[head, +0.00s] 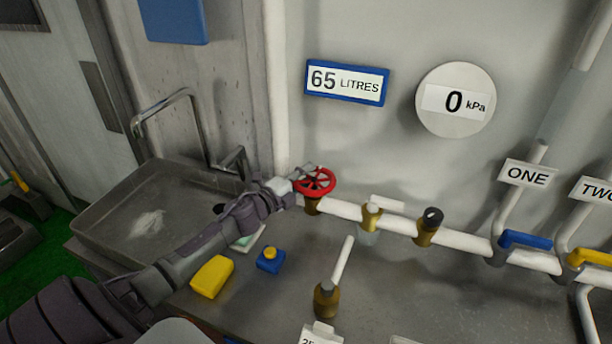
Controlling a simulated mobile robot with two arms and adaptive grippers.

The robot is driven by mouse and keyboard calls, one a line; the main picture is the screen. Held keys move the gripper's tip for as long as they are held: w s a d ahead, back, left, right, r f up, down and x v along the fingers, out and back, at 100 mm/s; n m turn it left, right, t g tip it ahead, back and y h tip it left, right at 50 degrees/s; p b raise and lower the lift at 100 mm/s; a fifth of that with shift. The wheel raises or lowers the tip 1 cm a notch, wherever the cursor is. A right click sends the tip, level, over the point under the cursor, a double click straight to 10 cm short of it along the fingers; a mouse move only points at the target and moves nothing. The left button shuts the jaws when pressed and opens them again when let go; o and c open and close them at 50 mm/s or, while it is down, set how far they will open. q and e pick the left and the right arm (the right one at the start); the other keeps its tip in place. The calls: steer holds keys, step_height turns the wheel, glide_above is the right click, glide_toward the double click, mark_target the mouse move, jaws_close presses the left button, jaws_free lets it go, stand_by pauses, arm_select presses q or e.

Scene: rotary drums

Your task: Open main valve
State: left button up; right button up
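The main valve appears to be the red handwheel (321,182) on a brass body at the left end of the white pipe (343,209). My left gripper (306,178) is at the left side of the wheel, its fingers at or over the rim. I cannot tell whether the fingers are closed on the rim or only beside it. The gauge (455,101) on the wall reads 0 kPa. The blue-framed display (346,83) reads 65 LITRES. My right gripper is not in view.
Along the pipe are a brass fitting (371,216), a black-capped fitting (428,224), a blue lever (525,240) under sign ONE and a yellow lever (590,257). A metal sink (110,215) is at left. A yellow block (211,277) and blue item (269,261) lie on the counter.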

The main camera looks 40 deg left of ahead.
arm_select(q)
jaws_close()
steer(key=shift+s+n+y, duration=0.1)
steer(key=shift+n+y, duration=0.2)
steer(key=shift+y, duration=0.2)
steer(key=shift+n+y, duration=0.3)
steer(key=shift+y, duration=0.1)
steer(key=shift+s+d+n+y, duration=0.1)
steer(key=shift+s+n+y, duration=0.1)
steer(key=shift+n+y, duration=0.7)
steer(key=y, duration=0.1)
steer(key=n+y, duration=0.1)
steer(key=y, duration=0.1)
steer(key=shift+s+f, duration=0.2)
steer(key=n+y+b, duration=0.1)
steer(key=n+g+y+b, duration=0.1)
steer(key=y, duration=0.1)
steer(key=n+g+y+b, duration=0.1)
steer(key=shift+s+d+f+n+y, duration=0.15)
steer(key=shift+s+n+y, duration=0.15)
steer(key=shift+s, duration=0.05)
steer(key=shift+s+d+r+n+g+y+b, duration=0.1)
steer(key=shift+s+n+g+y+b, duration=0.05)
steer(key=shift+n+g+y+b, duration=0.55)
steer(key=shift+s+r+n+g+y+b, duration=0.1)
steer(key=shift+n+g+y+b, duration=0.35)
steer(key=shift+y+b, duration=0.45)
